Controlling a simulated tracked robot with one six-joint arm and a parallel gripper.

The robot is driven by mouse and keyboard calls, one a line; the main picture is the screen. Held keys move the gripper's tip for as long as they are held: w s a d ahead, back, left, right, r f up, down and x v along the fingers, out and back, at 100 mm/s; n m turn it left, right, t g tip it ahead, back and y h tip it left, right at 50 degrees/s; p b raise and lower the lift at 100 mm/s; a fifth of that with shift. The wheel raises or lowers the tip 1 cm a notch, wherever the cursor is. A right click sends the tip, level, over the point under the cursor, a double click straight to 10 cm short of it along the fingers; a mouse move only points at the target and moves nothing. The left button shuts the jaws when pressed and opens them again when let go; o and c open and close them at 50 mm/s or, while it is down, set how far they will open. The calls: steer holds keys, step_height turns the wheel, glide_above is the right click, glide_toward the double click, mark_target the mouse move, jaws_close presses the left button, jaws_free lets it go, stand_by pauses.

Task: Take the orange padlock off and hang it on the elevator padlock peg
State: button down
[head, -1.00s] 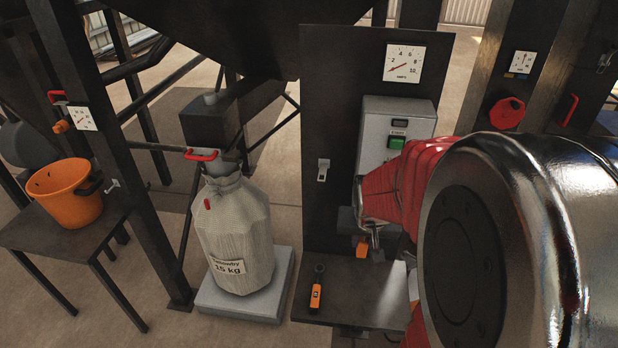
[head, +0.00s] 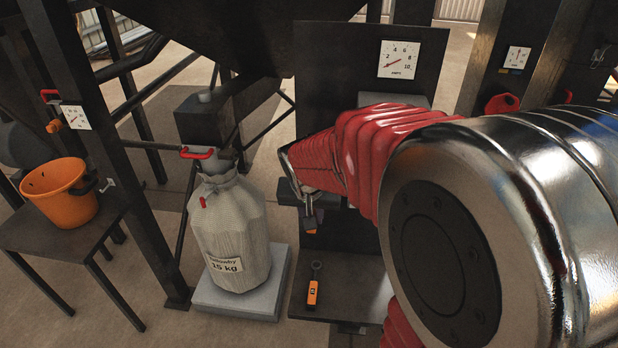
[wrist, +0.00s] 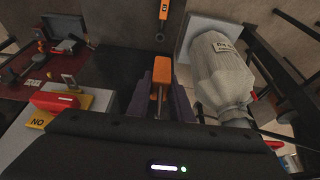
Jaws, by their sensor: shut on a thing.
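The orange padlock (wrist: 161,72) is between the two dark fingers of my gripper (wrist: 160,98) in the wrist view, its body beyond the fingertips. My gripper is shut on it. In the head view my gripper (head: 308,205) is in front of the dark panel, above the small dark table, and only a sliver of the orange padlock (head: 311,231) shows below the fingertips. The padlock is clear of the table top. I cannot make out the elevator padlock peg; my red arm covers part of the panel.
A full sack (head: 228,235) stands on a pale scale (head: 240,297) to the left. An orange bucket (head: 62,195) sits on the far-left table. A gauge (head: 399,59) is on the panel above my arm.

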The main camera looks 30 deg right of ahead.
steer(key=shift+w+d, duration=0.1)
stand_by(0.3)
steer(key=shift+w+d, duration=0.75)
steer(key=shift+w, duration=0.35)
steer(key=shift+w+d, duration=0.75)
steer(key=shift+w, duration=0.35)
steer(key=shift+w+d, duration=0.65)
steer(key=shift+w, duration=0.25)
steer(key=shift+w+d, duration=0.65)
steer(key=shift+w, duration=0.25)
stand_by(1.0)
steer(key=shift+f, duration=0.1)
steer(key=shift+f, duration=0.35)
steer(key=shift+f, duration=0.2)
stand_by(0.9)
steer(key=c, duration=1.5)
jaws_free()
